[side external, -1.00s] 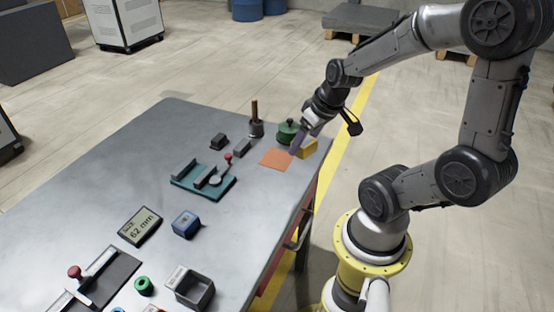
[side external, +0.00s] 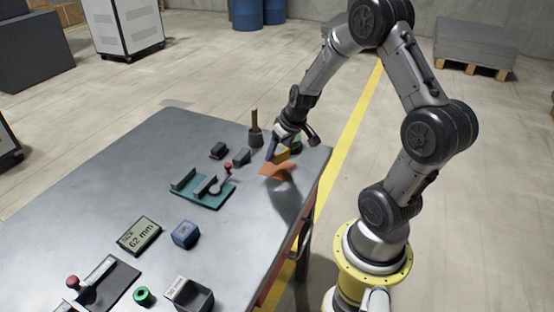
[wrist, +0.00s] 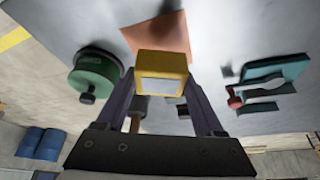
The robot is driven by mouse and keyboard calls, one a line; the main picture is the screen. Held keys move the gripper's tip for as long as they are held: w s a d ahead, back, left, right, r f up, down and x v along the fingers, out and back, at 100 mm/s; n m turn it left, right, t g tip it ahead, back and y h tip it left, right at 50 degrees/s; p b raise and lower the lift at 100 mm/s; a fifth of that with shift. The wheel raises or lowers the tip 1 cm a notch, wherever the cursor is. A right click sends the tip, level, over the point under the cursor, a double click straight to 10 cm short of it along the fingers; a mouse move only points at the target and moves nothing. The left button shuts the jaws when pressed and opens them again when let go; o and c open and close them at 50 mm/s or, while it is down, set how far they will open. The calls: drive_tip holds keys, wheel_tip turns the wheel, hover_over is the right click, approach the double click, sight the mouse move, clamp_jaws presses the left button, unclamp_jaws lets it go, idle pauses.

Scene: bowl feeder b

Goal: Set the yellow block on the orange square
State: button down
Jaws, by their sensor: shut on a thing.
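My gripper (side external: 275,152) is shut on the yellow block (side external: 282,155), gripping it by its sides. In the side view the block is held just above the orange square (side external: 270,170), and a dark shadow falls across the square's right part. In the wrist view the yellow block (wrist: 162,68) sits between the dark fingers of my gripper (wrist: 163,90). The flat orange square (wrist: 160,35) shows beyond the block there, partly hidden by it. The exact height of the block over the square is hard to tell.
A green round object (wrist: 95,72) stands close by, partly hidden behind my gripper in the side view. A post with a wooden handle (side external: 255,130), dark small blocks (side external: 241,157) and a teal fixture (side external: 205,192) with a red knob are near the square.

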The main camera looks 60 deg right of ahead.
sight(277, 159)
drive_tip(key=shift+s+x, duration=0.2)
drive_tip(key=shift+x, duration=0.8)
drive_tip(key=shift+s+x, duration=0.15)
drive_tip(key=shift+x, duration=0.85)
drive_tip(key=shift+f, duration=0.15)
drive_tip(key=shift+a+f, duration=0.1)
drive_tip(key=shift+f, duration=0.05)
unclamp_jaws()
